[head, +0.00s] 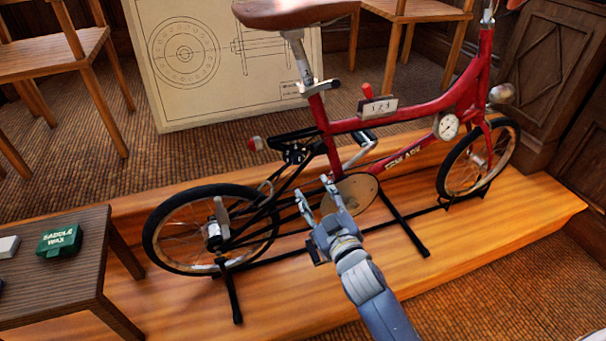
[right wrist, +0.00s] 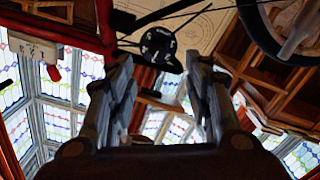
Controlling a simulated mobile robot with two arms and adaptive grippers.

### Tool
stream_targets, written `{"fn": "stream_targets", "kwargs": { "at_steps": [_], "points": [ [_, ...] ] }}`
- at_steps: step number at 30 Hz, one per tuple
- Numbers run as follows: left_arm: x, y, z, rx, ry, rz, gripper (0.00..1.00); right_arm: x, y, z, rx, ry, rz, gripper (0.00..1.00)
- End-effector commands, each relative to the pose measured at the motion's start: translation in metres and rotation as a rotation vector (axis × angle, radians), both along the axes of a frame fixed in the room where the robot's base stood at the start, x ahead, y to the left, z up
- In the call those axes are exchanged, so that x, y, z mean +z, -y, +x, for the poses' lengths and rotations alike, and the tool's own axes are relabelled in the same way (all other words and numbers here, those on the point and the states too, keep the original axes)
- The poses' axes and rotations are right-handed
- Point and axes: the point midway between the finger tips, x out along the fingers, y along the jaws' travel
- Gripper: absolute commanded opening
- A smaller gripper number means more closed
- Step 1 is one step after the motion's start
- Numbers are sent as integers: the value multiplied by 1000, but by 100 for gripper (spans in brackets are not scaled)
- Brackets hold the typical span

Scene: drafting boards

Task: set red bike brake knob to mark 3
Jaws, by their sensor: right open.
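The red bike (head: 400,118) stands on a wooden platform. A black round knob (right wrist: 158,45) with small white marks shows beyond my fingertips in the right wrist view; its setting is too small to read. A plate marked 1 2 3 (head: 378,107) with a red lever (head: 366,90) sits on the bike's top tube; the plate also shows in the right wrist view (right wrist: 33,48). My right gripper (head: 314,192) is open and empty, in front of the bike near the chain disc (head: 352,192). It appears apart from the knob. My left gripper is out of view.
The platform (head: 300,300) is clear in front of the bike. A small table (head: 60,268) with a green saddle wax box (head: 60,240) stands at left. The bike's stand leg (head: 405,225) and rear wheel (head: 158,228) flank my gripper. A drawing board (head: 225,60) and chairs are behind.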

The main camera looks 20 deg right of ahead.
Motion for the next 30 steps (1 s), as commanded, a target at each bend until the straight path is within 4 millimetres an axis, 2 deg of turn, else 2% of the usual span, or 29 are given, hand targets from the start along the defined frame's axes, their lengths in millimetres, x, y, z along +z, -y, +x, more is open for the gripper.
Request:
{"fn": "stream_targets", "kwargs": {
  "at_steps": [1,3,7,11,24,30],
  "points": [
    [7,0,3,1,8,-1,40,-2,1,0,-3,0,127,46],
    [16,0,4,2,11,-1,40,0,1,-1,-2,0,263,46],
    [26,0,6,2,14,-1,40,2,2,1,-1,1,379,46],
    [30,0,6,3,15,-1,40,3,1,12,0,2,387,46],
    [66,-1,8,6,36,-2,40,2,-1,84,-1,2,379,46],
    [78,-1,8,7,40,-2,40,2,-2,103,0,1,380,46]
  ]
}}
